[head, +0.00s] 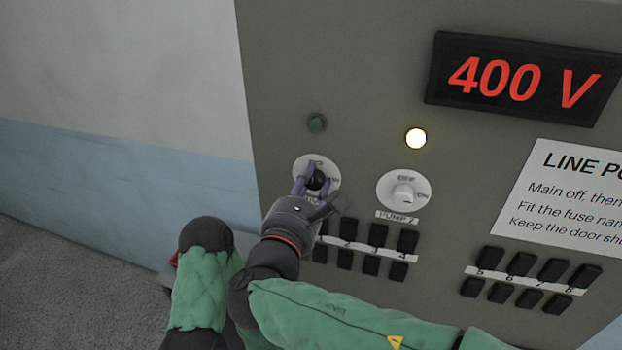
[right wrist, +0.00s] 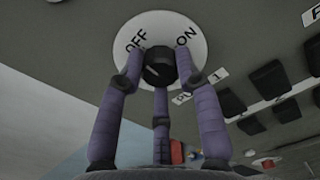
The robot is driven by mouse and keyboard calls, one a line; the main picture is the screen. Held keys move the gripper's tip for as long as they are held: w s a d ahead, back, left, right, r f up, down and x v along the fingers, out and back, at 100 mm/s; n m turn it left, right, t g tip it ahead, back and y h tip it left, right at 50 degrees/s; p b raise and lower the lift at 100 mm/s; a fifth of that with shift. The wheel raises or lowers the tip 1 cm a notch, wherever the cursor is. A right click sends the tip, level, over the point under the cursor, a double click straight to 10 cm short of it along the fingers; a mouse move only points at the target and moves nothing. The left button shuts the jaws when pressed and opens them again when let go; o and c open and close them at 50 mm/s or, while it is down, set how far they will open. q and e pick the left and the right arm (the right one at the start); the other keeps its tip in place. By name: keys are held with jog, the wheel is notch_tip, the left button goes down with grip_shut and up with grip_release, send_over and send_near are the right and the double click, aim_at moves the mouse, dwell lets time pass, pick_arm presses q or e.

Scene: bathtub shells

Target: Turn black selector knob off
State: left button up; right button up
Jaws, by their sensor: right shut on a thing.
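The black selector knob (head: 317,180) sits on a round white dial plate on the grey panel, marked OFF and ON. In the right wrist view the knob (right wrist: 159,66) is between the purple fingers, with the OFF and ON lettering on the plate (right wrist: 160,27) beyond it. My right gripper (head: 316,181) is shut on the knob. A pale pointer line shows on the knob face, but I cannot tell for sure which mark it points at. The green lamp (head: 317,122) above it looks unlit. My left gripper is not in view.
Rows of black fuse holders (head: 378,235) lie below. A red 400 V display (head: 523,80) and a notice (head: 570,195) are at right. The panel's left edge is near.

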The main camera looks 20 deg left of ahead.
jog(key=shift+n, duration=0.3)
dwell(0.4)
jog(key=o, duration=1.1)
jog(key=shift+o, duration=0.2)
jog(key=s, duration=1.2)
jog(key=shift+a, duration=0.2)
jog(key=shift+f, duration=0.1)
